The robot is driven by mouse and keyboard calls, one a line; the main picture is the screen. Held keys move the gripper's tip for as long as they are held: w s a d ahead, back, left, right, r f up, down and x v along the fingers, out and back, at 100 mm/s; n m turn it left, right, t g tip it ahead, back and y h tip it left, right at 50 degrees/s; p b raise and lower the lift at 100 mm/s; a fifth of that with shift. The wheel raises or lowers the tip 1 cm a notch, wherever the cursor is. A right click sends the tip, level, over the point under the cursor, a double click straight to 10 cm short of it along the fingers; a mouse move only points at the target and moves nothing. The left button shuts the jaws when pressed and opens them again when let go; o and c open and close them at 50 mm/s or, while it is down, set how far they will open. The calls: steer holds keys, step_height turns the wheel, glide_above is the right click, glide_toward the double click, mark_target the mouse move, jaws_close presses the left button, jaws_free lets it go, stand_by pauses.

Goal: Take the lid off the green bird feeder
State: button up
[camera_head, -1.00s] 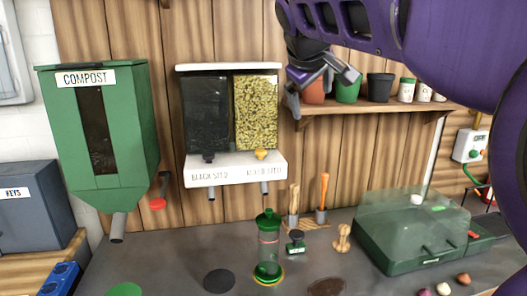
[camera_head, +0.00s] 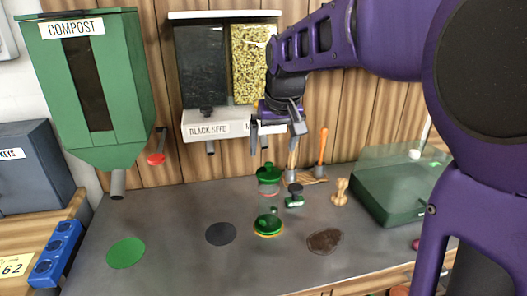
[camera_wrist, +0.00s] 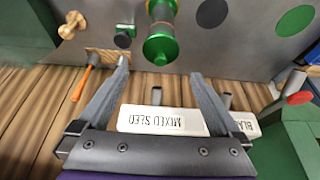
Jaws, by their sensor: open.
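The green bird feeder (camera_head: 268,222) stands on the grey bench, with a green base and a clear body that is hard to make out. Its green lid (camera_head: 268,174) is on top. In the wrist view the lid (camera_wrist: 160,48) shows just beyond the fingertips, roughly centred between them. My gripper (camera_head: 277,140) is above the feeder, in front of the seed dispenser. Its two fingers are spread with nothing between them, also in the wrist view (camera_wrist: 160,70). I see no contact with the lid.
The mixed-seed and black-seed dispenser (camera_head: 222,128) hangs behind my gripper. A green stamp (camera_head: 294,196) and a wooden tool holder (camera_head: 314,179) stand close right of the feeder. A clear-lidded green box (camera_head: 395,190) is farther right. Flat discs lie on the otherwise open left bench.

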mark_target(269, 163)
steer(key=x, duration=0.8)
steer(key=shift+w+a+f+b, duration=0.1)
steer(key=shift+w+f+b, duration=0.05)
steer(key=shift+w+b, duration=0.15)
steer(key=shift+s, duration=0.1)
steer(key=c, duration=1.1)
steer(key=shift+c, duration=0.2)
